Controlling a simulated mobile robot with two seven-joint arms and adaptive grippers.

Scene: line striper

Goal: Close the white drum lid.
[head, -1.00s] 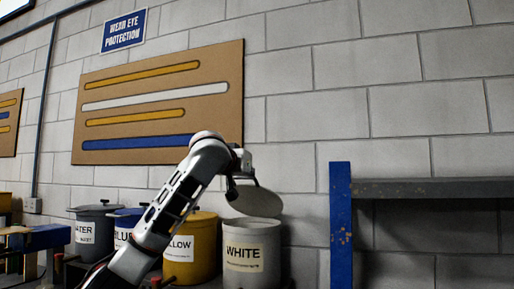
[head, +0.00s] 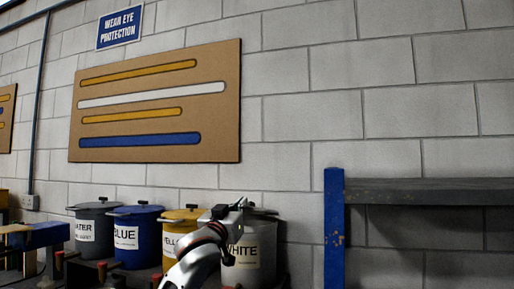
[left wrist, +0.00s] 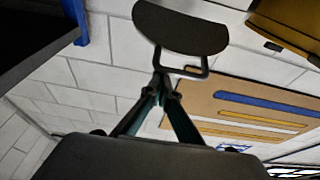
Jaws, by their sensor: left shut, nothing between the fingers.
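The white drum (head: 262,262) stands at the right end of the drum row, its label partly covered by my left arm. Its lid (head: 264,212) shows as a thin, roughly level edge at the drum's top; I cannot tell whether it sits fully on the rim. My left gripper (head: 240,203) is at the lid's left side. Touching or apart cannot be told. My right gripper is out of view.
A yellow drum (head: 176,228), a blue drum (head: 138,245) and a grey water drum (head: 95,235) stand left of the white drum. A blue post with a dark shelf (head: 430,191) is at the right. The block wall is close behind.

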